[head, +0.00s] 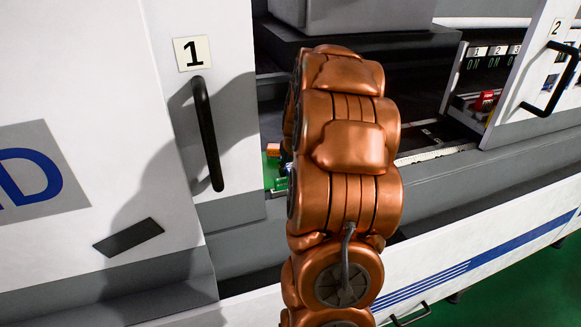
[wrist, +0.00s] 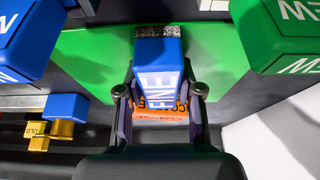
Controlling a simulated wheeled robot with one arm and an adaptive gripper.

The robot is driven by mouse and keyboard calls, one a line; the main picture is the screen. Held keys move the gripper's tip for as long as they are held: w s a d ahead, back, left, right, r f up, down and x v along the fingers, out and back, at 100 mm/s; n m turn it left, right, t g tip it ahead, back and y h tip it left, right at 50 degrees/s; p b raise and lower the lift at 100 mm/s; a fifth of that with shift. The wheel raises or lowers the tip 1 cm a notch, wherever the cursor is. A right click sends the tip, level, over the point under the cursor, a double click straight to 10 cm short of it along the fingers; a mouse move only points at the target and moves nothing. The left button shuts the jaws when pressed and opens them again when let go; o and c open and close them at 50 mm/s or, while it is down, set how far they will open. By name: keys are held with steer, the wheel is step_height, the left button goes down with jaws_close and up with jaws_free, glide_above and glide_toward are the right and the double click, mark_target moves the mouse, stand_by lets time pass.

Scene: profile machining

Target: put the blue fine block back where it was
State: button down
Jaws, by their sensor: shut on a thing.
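The blue block (wrist: 158,68) with white lettering, partly readable as "FINE", stands between the fingers of my gripper (wrist: 159,92) in the wrist view. The gripper is shut on it. Behind and below the block is an orange piece (wrist: 150,113) with dark lettering, partly hidden by the block and fingers. A green surface (wrist: 98,57) lies beneath. I cannot tell whether the held block touches it. In the head view my copper-coloured arm hides the gripper and most of this spot.
Another blue lettered block (wrist: 22,38) is at upper left. A green lettered block (wrist: 278,38) is at upper right. A smaller blue piece (wrist: 68,107) and a yellow piece (wrist: 38,134) are at left. In the head view, door 1's black handle (head: 207,135) is left of my arm.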

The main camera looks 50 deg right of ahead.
steer(key=shift+f, duration=0.2)
steer(key=c, duration=0.7)
jaws_free()
steer(key=shift+c, duration=0.2)
steer(key=shift+r, duration=0.15)
steer(key=shift+r, duration=0.2)
steer(key=b+v, duration=0.2)
steer(key=v, duration=1)
steer(key=shift+b, duration=0.3)
steer(key=shift+s+f, duration=0.1)
steer(key=shift+f, duration=0.05)
